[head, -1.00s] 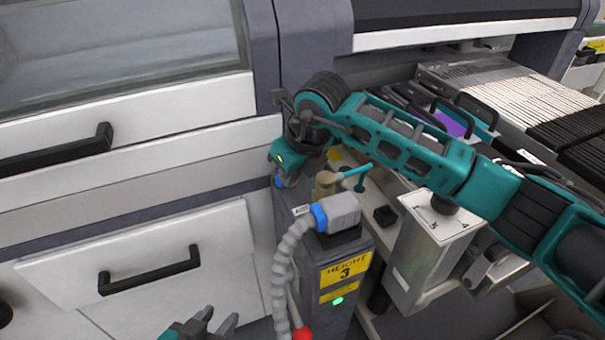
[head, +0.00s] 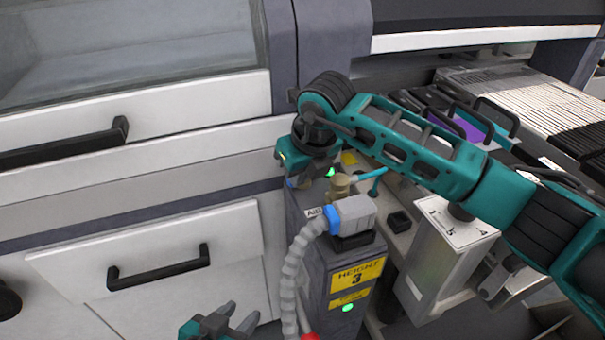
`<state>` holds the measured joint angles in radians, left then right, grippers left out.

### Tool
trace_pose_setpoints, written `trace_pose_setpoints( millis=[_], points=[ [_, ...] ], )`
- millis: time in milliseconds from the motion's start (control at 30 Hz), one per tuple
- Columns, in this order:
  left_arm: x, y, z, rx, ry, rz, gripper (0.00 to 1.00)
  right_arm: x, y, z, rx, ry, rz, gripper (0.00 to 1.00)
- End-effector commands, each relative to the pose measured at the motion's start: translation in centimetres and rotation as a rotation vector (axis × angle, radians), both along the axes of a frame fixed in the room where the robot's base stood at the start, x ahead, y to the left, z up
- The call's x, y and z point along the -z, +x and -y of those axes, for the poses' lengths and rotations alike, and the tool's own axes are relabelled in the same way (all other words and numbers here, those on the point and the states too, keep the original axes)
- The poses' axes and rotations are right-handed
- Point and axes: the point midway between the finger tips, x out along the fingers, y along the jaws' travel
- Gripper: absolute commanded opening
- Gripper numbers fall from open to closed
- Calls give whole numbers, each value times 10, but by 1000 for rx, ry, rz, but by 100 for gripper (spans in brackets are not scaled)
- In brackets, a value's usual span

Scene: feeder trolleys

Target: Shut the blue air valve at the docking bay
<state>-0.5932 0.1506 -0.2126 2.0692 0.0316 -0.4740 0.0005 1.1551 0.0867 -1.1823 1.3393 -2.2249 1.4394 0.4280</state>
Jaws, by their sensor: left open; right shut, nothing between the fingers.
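The blue air valve has a brass body (head: 342,186) and a light-blue lever (head: 369,175). It sits on top of the grey docking post (head: 315,262), and the lever sticks out to the right, slightly upward in the picture. My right gripper (head: 300,177) is just behind and left of the valve, at the post's far end. It is shut and empty; its fingertips are mostly hidden, and I see no contact with the lever. My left gripper (head: 233,322) is open and empty at the bottom edge, left of the post's lower part.
A grey ribbed hose (head: 290,275) with a blue-collared connector (head: 352,214) stands in front of the valve. White drawers with black handles (head: 158,268) are at left. A metal box (head: 448,255) and feeder reels (head: 530,100) are at right, partly behind my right arm.

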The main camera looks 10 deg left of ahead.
Motion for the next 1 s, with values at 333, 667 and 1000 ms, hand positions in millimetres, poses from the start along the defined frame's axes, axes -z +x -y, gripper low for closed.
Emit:
trace_pose_setpoints(
  millis=[333,667,1000],
  points=[
    [3,0,1,1,-1,-2,43,3,-1,-4,-7,-2,-5,0],
    [4,-1,1,2,-2,-3,43,3,-2,-6,-10,-1,-6,0],
    [5,-1,1,3,-2,-5,43,3,-2,-7,-12,-2,-6,0]
  ],
)
